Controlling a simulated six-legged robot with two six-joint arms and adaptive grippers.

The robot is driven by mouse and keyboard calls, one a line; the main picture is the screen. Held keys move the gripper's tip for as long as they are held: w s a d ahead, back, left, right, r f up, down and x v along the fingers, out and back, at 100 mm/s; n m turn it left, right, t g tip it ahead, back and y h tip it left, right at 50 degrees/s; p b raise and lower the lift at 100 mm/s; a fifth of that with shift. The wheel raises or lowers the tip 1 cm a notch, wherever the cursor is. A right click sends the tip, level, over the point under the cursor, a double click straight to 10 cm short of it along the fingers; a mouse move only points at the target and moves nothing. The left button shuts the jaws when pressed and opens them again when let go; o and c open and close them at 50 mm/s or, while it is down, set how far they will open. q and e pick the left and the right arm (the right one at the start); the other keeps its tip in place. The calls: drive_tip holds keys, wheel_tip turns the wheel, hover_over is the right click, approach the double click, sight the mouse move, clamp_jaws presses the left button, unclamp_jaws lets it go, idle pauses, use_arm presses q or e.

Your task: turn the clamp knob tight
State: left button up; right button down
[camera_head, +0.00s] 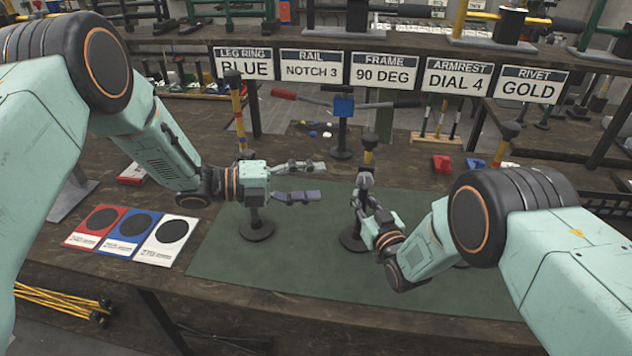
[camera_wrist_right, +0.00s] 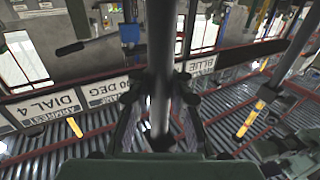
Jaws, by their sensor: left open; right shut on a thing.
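My right gripper (camera_head: 366,190) is shut on the middle upright post (camera_head: 369,157), which has a black top and a yellow band and stands on a round black base (camera_head: 352,238). In the right wrist view a dark pole (camera_wrist_right: 161,60) runs between the fingers. My left gripper (camera_head: 305,181) is open and empty, pointing right, in front of the left post (camera_head: 236,110). A blue clamp block (camera_head: 343,105) on a black stand holds a bar with a red grip (camera_head: 283,94). I cannot tell which part is the clamp knob.
A green mat (camera_head: 300,285) covers the bench front, mostly bare. Red, blue and white cards (camera_head: 133,232) lie at left. Signs (camera_head: 385,73) hang behind. A third post (camera_head: 505,145) stands at right, near red blocks (camera_head: 441,163) and a wooden rack (camera_head: 436,138).

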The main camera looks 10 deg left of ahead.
drive_tip(key=shift+f, duration=0.1)
drive_tip(key=c, duration=1.2)
unclamp_jaws()
drive_tip(key=shift+o, duration=0.2)
drive_tip(key=shift+s, duration=0.1)
